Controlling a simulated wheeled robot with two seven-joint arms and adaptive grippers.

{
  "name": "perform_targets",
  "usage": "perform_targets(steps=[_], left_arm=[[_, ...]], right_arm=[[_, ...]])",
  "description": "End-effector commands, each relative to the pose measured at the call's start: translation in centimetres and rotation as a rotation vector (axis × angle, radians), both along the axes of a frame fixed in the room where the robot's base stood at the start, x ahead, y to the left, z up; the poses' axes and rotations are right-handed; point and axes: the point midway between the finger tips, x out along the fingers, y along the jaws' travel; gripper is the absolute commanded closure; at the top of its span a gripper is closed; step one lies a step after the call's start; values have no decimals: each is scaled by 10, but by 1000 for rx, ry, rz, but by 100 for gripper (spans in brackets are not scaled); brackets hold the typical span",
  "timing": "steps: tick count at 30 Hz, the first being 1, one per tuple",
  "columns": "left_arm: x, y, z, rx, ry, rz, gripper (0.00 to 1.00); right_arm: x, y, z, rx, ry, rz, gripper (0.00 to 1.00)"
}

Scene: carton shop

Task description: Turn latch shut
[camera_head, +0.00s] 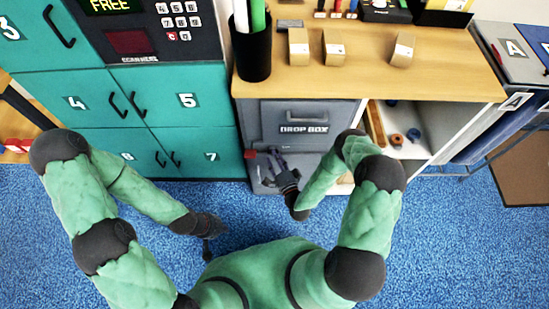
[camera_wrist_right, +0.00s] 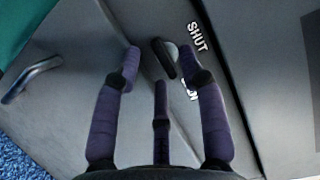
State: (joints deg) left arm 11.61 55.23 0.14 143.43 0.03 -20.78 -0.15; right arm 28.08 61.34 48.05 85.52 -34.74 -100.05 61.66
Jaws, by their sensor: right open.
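The latch (camera_wrist_right: 163,58) shows in the right wrist view as a short black bar on a grey round base, set on a grey door. The word SHUT is printed beside it, and a second label below is partly covered by a finger. My right gripper (camera_wrist_right: 160,60) is open, its purple fingers spread on either side of the latch; whether they touch it I cannot tell. In the head view my right gripper (camera_head: 271,164) is at the lower front of the grey drop box (camera_head: 280,113), hiding the latch. My left gripper (camera_head: 207,245) hangs low over the blue carpet, away from the box.
Teal lockers (camera_head: 178,135) stand left of the drop box. A wooden counter (camera_head: 360,79) above it carries small cartons and a black pen cup (camera_head: 252,55). An open shelf (camera_head: 408,150) holds tape rolls on the right. A metal handle (camera_wrist_right: 32,78) shows in the right wrist view.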

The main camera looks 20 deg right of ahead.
Motion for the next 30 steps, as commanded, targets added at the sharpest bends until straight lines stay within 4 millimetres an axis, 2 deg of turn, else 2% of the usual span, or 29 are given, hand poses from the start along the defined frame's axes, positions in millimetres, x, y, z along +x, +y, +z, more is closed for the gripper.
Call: perform_targets(steps=[4,13,14,15,18,30], left_arm=[[0,0,-3,0,0,0,100],[0,0,-3,0,0,0,100],[0,0,-3,0,0,0,100],[0,0,-3,0,0,0,100],[0,0,-3,0,0,0,100],[0,0,1,0,0,0,100]], right_arm=[[9,1,0,-1,-2,0,59],[11,1,1,0,-1,-1,59],[11,1,1,-1,-1,-1,64],[11,1,1,-1,-1,-1,76],[11,1,1,-1,-1,-1,100],[11,1,2,-31,9,0,100]])
